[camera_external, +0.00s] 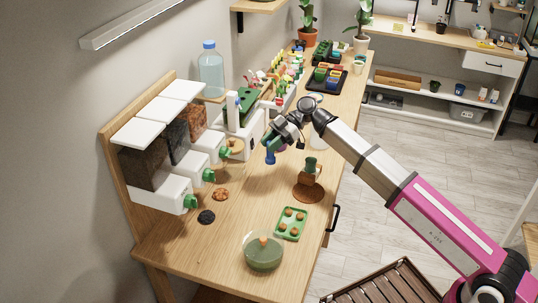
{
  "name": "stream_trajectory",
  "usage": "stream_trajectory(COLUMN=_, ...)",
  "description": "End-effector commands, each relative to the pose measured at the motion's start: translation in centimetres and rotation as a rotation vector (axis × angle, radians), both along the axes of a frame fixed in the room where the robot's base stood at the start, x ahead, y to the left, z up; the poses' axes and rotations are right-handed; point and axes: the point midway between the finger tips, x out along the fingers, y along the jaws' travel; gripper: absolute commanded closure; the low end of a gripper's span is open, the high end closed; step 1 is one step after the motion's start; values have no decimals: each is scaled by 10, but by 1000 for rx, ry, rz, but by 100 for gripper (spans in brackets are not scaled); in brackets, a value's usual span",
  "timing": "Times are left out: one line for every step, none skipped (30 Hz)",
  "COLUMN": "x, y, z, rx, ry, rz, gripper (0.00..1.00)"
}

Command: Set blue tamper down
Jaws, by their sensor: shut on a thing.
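The blue tamper (270,154) hangs upright below my gripper (275,141), above the wooden bench (255,188). My gripper is shut on the tamper's upper end. The fingertips are small and partly hidden by the wrist. The tamper's lower end seems clear of the bench top, but I cannot tell the exact gap.
A terracotta pot with a dark green top (308,175) stands on a brown disc (306,196) to the right. A green tray (291,223) and a glass bowl (264,252) are nearer. Dispensers (165,190) line the left. The bench between them is mostly clear.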

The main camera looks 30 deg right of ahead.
Motion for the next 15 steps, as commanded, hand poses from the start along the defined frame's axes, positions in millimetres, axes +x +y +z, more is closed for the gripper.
stream_trajectory(x=-11, y=6, z=-1, rx=0, ry=-2, rz=-19, gripper=96)
stream_trajectory(x=-16, y=11, z=-2, rx=1, ry=-2, rz=-36, gripper=96)
stream_trajectory(x=-25, y=18, z=-3, rx=1, ry=0, rz=-63, gripper=96)
stream_trajectory(x=-31, y=24, z=-4, rx=1, ry=-1, rz=-87, gripper=96)
stream_trajectory(x=-38, y=30, z=-5, rx=1, ry=-1, rz=-113, gripper=96)
stream_trajectory(x=-47, y=38, z=-5, rx=2, ry=-1, rz=-149, gripper=96)
stream_trajectory(x=-54, y=44, z=-6, rx=2, ry=-1, rz=-179, gripper=96)
stream_trajectory(x=-61, y=50, z=-6, rx=2, ry=-1, rz=-207, gripper=96)
stream_trajectory(x=-70, y=57, z=-6, rx=3, ry=-1, rz=-246, gripper=96)
stream_trajectory(x=-77, y=62, z=-6, rx=2, ry=-2, rz=-273, gripper=96)
stream_trajectory(x=-83, y=66, z=-5, rx=3, ry=-1, rz=-300, gripper=96)
stream_trajectory(x=-91, y=72, z=-5, rx=3, ry=-1, rz=-335, gripper=96)
stream_trajectory(x=-96, y=76, z=-4, rx=3, ry=-1, rz=-358, gripper=96)
stream_trajectory(x=-102, y=79, z=-4, rx=3, ry=0, rz=-381, gripper=96)
stream_trajectory(x=-108, y=83, z=-3, rx=3, ry=0, rz=-408, gripper=96)
